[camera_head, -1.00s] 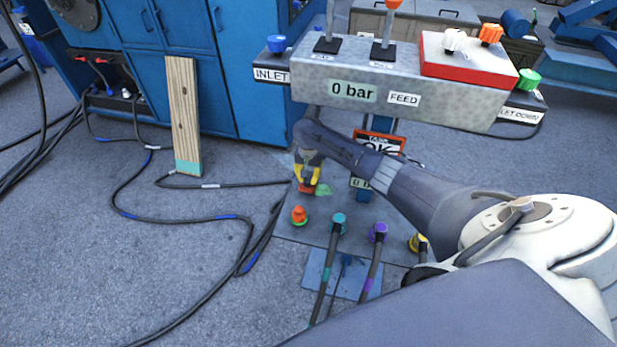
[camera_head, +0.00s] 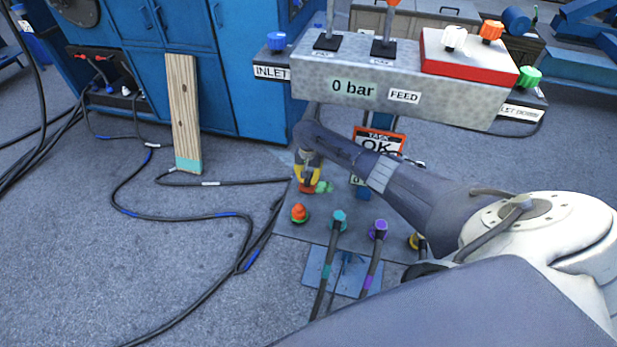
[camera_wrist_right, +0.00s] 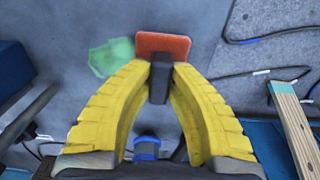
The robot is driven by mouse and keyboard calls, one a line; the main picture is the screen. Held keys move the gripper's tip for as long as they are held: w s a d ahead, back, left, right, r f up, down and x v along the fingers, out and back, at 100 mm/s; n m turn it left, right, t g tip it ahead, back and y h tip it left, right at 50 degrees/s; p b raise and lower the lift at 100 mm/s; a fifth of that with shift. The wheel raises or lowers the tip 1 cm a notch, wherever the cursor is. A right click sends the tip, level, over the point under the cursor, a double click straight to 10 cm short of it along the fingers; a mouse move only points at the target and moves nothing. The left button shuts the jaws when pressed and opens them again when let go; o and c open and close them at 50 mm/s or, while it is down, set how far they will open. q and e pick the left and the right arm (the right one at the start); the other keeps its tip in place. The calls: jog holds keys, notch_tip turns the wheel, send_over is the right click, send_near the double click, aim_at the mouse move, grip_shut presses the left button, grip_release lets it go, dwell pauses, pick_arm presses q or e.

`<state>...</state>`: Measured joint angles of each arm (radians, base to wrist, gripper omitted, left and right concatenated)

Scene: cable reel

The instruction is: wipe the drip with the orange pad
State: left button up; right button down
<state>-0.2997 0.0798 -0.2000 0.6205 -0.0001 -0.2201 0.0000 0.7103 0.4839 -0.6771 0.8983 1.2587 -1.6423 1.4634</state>
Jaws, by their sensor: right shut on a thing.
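My right gripper (camera_head: 307,178) has yellow fingers. It is shut on the dark handle of the orange pad (camera_head: 308,188), low over the grey floor plate under the manifold. In the right wrist view the fingers (camera_wrist_right: 160,75) close around the handle, and the flat orange pad (camera_wrist_right: 163,44) shows beyond them. The drip is a green patch (camera_head: 324,187) just right of the pad; in the wrist view the green patch (camera_wrist_right: 111,56) lies left of the pad, close beside it. I cannot tell whether the pad touches the plate. My left gripper is not in view.
An orange-red knob (camera_head: 299,214), a teal connector (camera_head: 338,219) and a purple connector (camera_head: 378,230) stand in front of the pad. The grey manifold (camera_head: 450,100) overhangs behind. A wooden plank (camera_head: 184,115) leans on the blue cabinet. Black cables cross the floor at left.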

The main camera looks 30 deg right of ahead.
jog(key=shift+d, duration=0.1)
jog(key=shift+s+d, duration=1.05)
jog(key=shift+s, duration=0.2)
jog(key=shift+s+d, duration=0.1)
jog(key=shift+d, duration=0.05)
